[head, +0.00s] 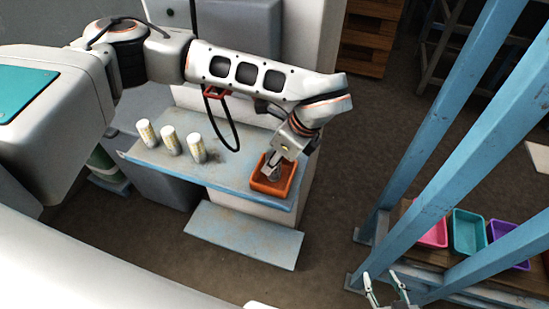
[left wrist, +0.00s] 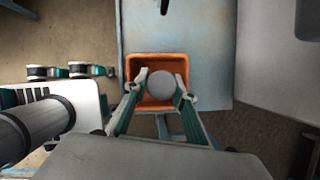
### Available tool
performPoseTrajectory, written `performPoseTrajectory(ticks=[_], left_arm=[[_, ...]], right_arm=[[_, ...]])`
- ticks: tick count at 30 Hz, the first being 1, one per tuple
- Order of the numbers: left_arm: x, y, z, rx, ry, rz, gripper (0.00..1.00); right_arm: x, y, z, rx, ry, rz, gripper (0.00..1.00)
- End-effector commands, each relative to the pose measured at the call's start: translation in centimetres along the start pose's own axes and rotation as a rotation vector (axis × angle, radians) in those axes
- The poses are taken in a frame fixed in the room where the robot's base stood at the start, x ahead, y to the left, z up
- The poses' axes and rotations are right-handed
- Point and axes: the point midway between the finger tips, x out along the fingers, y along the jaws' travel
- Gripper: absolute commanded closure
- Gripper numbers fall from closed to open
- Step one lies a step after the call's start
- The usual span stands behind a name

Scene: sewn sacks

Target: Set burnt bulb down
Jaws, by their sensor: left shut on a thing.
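The burnt bulb shows as a round grey top (left wrist: 161,86) between my left gripper's two fingers in the left wrist view. My left gripper (head: 270,171) is shut on it, over the orange tray (head: 286,188). The tray's orange rim also shows around the bulb in the left wrist view (left wrist: 133,72). The bulb is mostly hidden by the fingers in the head view, and I cannot tell whether it touches the tray floor. My right gripper (head: 382,277) is at the bottom of the head view, with its fingers apart and nothing between them.
The tray stands near the right end of a worn blue bench top (head: 229,174). Three pale cylinders (head: 170,140) stand at the bench's left. Blue posts (head: 424,150) rise at the right, near pink (head: 434,232), teal (head: 468,233) and purple (head: 508,244) trays.

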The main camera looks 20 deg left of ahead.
Motion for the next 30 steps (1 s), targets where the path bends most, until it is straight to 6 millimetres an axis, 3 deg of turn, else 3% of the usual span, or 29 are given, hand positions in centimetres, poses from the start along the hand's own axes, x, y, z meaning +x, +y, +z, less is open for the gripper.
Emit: performPoseTrajectory(ticks=[8,9,11,23,30], left_arm=[[0.2,-0.1,-0.1,0.001,0.0,-0.002,0.96],[0.2,-0.1,-0.1,0.001,0.0,-0.002,0.72],[0.1,-0.1,-0.1,0.001,0.0,-0.002,0.58],[-0.1,-0.1,0.0,0.001,0.0,-0.002,0.58],[-3.5,-0.2,0.0,0.002,0.0,-0.009,0.58]], right_arm=[[0.1,0.2,-0.1,-0.003,0.006,0.002,0.6],[0.2,0.2,-0.1,-0.003,0.007,0.002,0.6],[0.1,0.2,-0.2,-0.003,0.008,0.002,0.6],[0.0,0.2,-0.5,-0.003,0.008,0.003,0.6],[0.2,0.2,0.0,-0.003,0.006,0.002,0.6]])
